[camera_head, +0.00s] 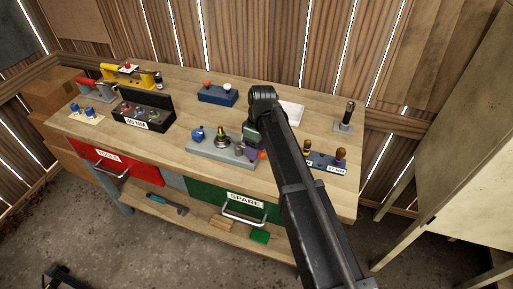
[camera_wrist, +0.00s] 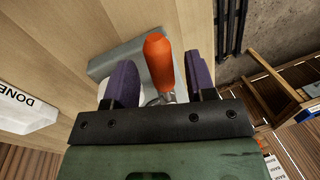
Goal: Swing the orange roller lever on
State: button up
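The orange roller lever (camera_wrist: 160,62) stands between the two purple fingers of my gripper (camera_wrist: 160,72) in the wrist view. A gap shows on each side of it, so the fingers are open around it, not closed on it. A metal stem shows at its lower end. In the head view only a small orange part of the lever (camera_head: 262,155) shows beside my gripper (camera_head: 245,151), at the right end of a grey plate (camera_head: 205,151). My arm and gripper hide most of the lever there.
A blue knob (camera_head: 197,134) and a yellow-green fitting (camera_head: 220,138) stand on the same plate, left of my gripper. A white DONE box (camera_wrist: 25,112) lies nearby. A blue block with brown knobs (camera_head: 326,163) is at the right. Bare wooden bench (camera_head: 185,105) lies behind the plate.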

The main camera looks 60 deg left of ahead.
notch_tip(320, 180, up, 11)
jog(key=w+a+p, duration=0.1)
jog(key=p, duration=0.9)
jog(key=shift+w+f+p, duration=0.15)
jog(key=shift+w+p, duration=0.2)
jog(key=shift+w, duration=0.05)
jog(key=w+d+m, duration=0.5)
jog(key=d, duration=0.6)
jog(key=w+d+m+t+y, duration=0.1)
jog(key=w+d+m, duration=0.35)
jog(key=d, duration=0.75)
jog(key=w+d+m, duration=0.5)
jog(key=d, duration=0.6)
jog(key=d+f+m+t, duration=0.1)
jog(key=d+m, duration=0.8)
jog(key=d, duration=2.6)
jog(key=shift+w+b, duration=0.15)
jog(key=shift+b, duration=0.2)
